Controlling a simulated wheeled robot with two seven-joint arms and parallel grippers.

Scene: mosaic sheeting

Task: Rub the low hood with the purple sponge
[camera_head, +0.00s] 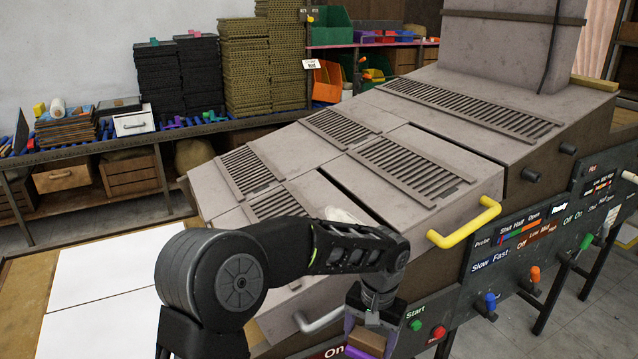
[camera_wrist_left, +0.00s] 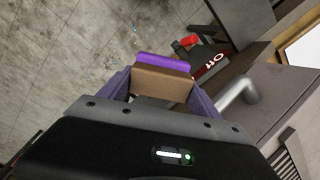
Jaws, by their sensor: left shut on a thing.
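My left gripper (camera_head: 366,333) is shut on the purple sponge, a block with a brown layer and a purple layer. The sponge (camera_head: 364,341) is at the bottom of the head view, in front of the machine's control panel. In the left wrist view the sponge (camera_wrist_left: 162,83) sits between the finger ends, over the floor and apart from the hood. The low hood (camera_head: 283,302) appears to be the lowest grey section, with a silver handle (camera_head: 318,322); my left arm hides much of it. The handle also shows in the left wrist view (camera_wrist_left: 238,94). My right gripper is out of view.
A higher grey hood (camera_head: 410,170) has a yellow handle (camera_head: 465,224) that sticks out. Slatted vents cover the sloping tops. Knobs and a red button (camera_head: 439,332) line the panel. White sheets (camera_head: 100,270) lie at left. Shelves with stacked tiles (camera_head: 262,65) stand behind.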

